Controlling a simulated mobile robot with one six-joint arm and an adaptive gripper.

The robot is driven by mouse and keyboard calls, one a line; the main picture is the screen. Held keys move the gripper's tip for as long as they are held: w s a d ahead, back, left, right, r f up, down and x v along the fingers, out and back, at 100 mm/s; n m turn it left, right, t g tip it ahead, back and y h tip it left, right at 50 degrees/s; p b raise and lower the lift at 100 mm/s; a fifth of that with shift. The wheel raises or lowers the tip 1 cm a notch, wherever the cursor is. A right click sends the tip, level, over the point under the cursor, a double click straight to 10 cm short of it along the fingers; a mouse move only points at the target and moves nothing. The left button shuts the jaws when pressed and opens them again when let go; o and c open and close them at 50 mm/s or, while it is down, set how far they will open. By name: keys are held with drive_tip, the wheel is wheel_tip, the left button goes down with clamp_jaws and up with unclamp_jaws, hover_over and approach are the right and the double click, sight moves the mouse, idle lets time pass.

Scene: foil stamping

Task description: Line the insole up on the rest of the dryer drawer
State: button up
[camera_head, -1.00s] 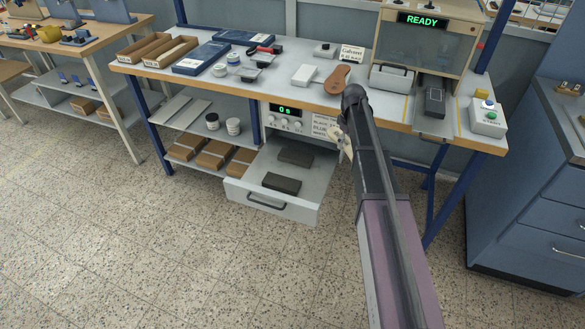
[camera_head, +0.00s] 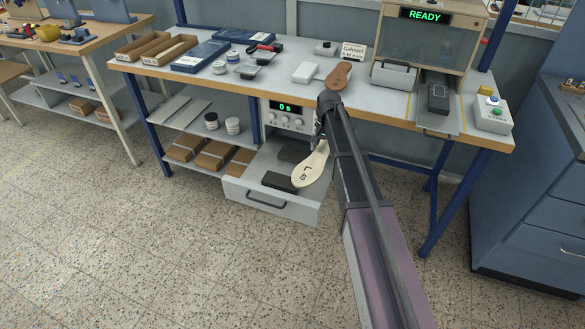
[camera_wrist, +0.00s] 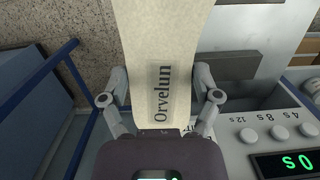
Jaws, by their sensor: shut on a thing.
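A cream insole (camera_head: 311,168) marked "L" hangs from my gripper (camera_head: 323,142). In the wrist view the insole (camera_wrist: 165,45) shows the word "Orvelun" between the two fingers of my gripper (camera_wrist: 162,90), which is shut on it. The dryer drawer (camera_head: 240,186) is pulled open under the bench. Two dark blocks form the rest inside it: a front block (camera_head: 280,181) and a back block (camera_head: 293,154). In the head view the insole overlaps the right part of the drawer and blocks; its height above them is unclear. A dark block (camera_wrist: 229,66) shows right of the insole in the wrist view.
The dryer panel (camera_head: 288,117) reads "0 s" above the drawer. The stamping press (camera_head: 430,45) shows "READY". Shelves with brown boxes (camera_head: 213,155) stand left of the drawer; open floor lies in front.

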sight(291, 184)
drive_tip(key=s+a+f+m+t+y+b, duration=0.1)
drive_tip(key=a+f+m+b, duration=0.4)
drive_tip(key=a+m, duration=0.5)
drive_tip(key=shift+s+a+m+t+y, duration=0.4)
drive_tip(key=shift+s+m, duration=0.55)
drive_tip(key=shift+m, duration=2.35)
drive_tip(key=shift+d, duration=0.15)
drive_tip(key=shift+f, duration=0.2)
drive_tip(key=b+x, duration=0.3)
drive_tip(key=d+b+x, duration=0.1)
drive_tip(key=b+x, duration=0.3)
drive_tip(key=shift+s+d+f, duration=0.15)
drive_tip(key=shift+s+d, duration=0.1)
drive_tip(key=shift+d, duration=0.05)
drive_tip(key=shift+f+b, duration=0.7)
drive_tip(key=shift+b, duration=0.3)
idle(0.9)
drive_tip(key=o, duration=1.1)
